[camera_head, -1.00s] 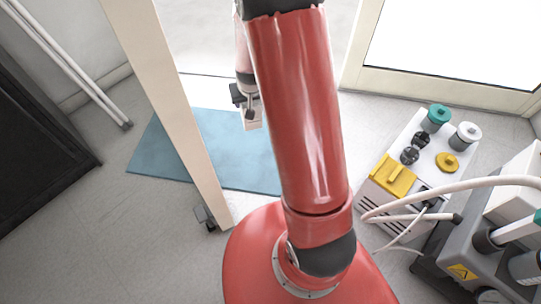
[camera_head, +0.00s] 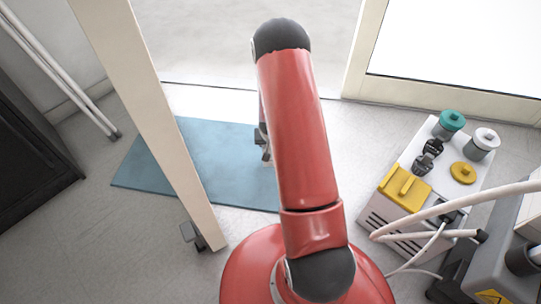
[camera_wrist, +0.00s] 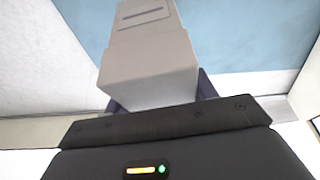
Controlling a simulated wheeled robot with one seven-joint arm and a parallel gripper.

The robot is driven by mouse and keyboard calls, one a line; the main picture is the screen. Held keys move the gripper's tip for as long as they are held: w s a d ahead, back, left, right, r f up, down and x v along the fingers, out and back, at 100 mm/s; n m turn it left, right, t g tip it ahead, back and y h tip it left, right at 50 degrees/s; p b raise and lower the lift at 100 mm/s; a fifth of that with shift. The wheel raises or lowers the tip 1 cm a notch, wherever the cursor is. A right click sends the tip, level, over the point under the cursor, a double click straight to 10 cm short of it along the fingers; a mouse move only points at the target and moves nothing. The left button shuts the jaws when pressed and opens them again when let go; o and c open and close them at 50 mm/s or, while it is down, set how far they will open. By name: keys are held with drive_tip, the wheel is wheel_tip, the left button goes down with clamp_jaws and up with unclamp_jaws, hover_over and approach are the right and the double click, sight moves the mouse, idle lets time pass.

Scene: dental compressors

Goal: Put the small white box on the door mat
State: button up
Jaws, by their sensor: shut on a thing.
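The small white box (camera_wrist: 150,65) is between my gripper's fingers in the wrist view, with the blue mat behind it. My gripper (camera_wrist: 160,98) is shut on the box. In the head view my gripper (camera_head: 264,150) is mostly hidden behind my red arm, over the right part of the mat, and the box is hardly visible there. The blue door mat (camera_head: 150,165) lies flat on the floor before the doorway; it also fills the upper part of the wrist view (camera_wrist: 240,35). The height of the box above the mat cannot be told.
A pale upright post (camera_head: 150,115) on a foot crosses the mat's left part in the head view. A white and yellow compressor unit (camera_head: 410,185) and grey machines with hoses stand at right. A dark cabinet (camera_head: 30,150) stands at left.

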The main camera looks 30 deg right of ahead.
drive_tip(key=shift+f+b, duration=0.5)
drive_tip(key=shift+f, duration=2.75)
drive_tip(key=shift+f, duration=0.2)
drive_tip(key=o, duration=1.1)
drive_tip(key=shift+c, duration=0.2)
drive_tip(key=shift+r, duration=0.15)
